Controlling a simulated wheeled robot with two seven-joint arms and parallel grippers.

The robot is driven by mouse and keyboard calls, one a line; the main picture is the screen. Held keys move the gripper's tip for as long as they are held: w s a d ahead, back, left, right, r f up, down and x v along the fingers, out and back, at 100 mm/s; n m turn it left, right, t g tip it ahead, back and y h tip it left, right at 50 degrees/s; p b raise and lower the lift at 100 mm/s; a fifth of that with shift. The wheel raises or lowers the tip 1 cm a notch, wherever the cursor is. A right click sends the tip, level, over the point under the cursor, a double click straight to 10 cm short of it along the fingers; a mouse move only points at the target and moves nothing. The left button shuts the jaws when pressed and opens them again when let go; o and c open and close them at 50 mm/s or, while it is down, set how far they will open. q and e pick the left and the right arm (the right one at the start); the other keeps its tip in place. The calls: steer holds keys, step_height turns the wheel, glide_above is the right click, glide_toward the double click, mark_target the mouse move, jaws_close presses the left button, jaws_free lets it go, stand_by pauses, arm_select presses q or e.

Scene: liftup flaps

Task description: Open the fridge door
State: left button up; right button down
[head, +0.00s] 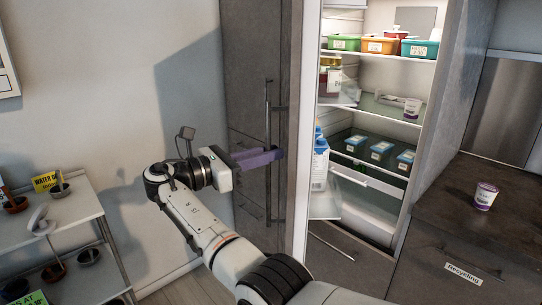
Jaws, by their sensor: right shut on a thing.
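The fridge door (240,60) stands swung open to the left, its dark grey front facing left and its white inner edge beside the opening. A long vertical handle (268,105) runs down the door front. My right gripper (277,154), with purple fingers, is shut on this handle at about its middle; the fingers hide part of the bar. The fridge interior (375,65) is in view, with shelves and a drawer. My left gripper is not in view.
Colored food boxes (380,45) and blue-lidded containers (381,150) stand in the fridge. A bottle (320,165) sits in the door side. A jar (485,195) stands on the right counter (450,210). A white shelf rack (75,210) with pots stands at left.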

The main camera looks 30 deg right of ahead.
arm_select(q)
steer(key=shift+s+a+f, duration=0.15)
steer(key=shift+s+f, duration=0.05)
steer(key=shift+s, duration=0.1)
arm_select(e)
steer(key=shift+w+a, duration=0.35)
steer(key=shift+a, duration=0.1)
steer(key=c, duration=1.8)
jaws_free()
